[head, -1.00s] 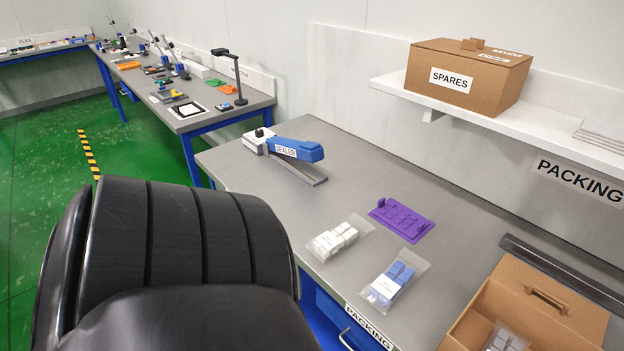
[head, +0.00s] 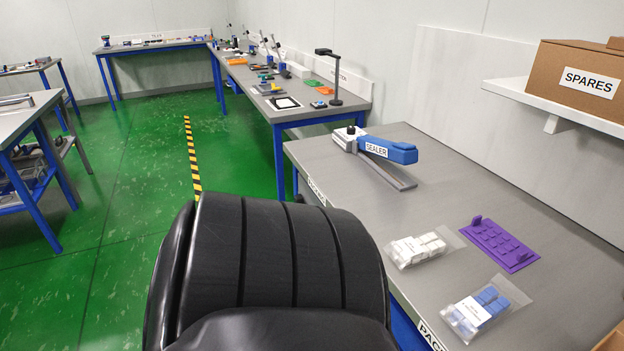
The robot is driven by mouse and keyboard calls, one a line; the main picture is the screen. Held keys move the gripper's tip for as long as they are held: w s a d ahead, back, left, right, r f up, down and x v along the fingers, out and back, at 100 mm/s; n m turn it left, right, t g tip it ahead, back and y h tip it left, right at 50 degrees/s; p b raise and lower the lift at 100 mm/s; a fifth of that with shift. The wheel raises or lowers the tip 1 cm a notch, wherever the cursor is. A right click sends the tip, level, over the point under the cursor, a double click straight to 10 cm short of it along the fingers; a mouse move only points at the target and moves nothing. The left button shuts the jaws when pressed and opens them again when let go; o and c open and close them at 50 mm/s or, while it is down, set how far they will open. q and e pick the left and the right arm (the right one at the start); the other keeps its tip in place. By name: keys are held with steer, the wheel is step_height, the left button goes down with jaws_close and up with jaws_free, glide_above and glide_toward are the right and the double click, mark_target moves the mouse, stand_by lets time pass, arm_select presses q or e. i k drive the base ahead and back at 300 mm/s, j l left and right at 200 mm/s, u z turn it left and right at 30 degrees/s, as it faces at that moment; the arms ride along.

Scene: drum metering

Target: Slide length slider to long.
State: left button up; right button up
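No length slider can be made out in the head view. A sealer (head: 388,150) with a blue arm and a white body stands at the far end of the packing table (head: 440,215); a dark knob shows on its body, but small controls are too small to read. Neither of my grippers is in view.
A purple tray (head: 499,244), a bag of white parts (head: 418,248) and a bag of blue parts (head: 484,308) lie on the packing table. A spares box (head: 580,85) sits on the wall shelf. Green floor (head: 130,200) is open at left, with a striped line (head: 191,150).

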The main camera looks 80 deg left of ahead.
mark_target(299, 199)
steer(key=u, duration=1.55)
steer(key=i+j+u, duration=0.15)
steer(key=u, duration=0.3)
steer(key=i+j+u, duration=0.25)
steer(key=u, duration=0.15)
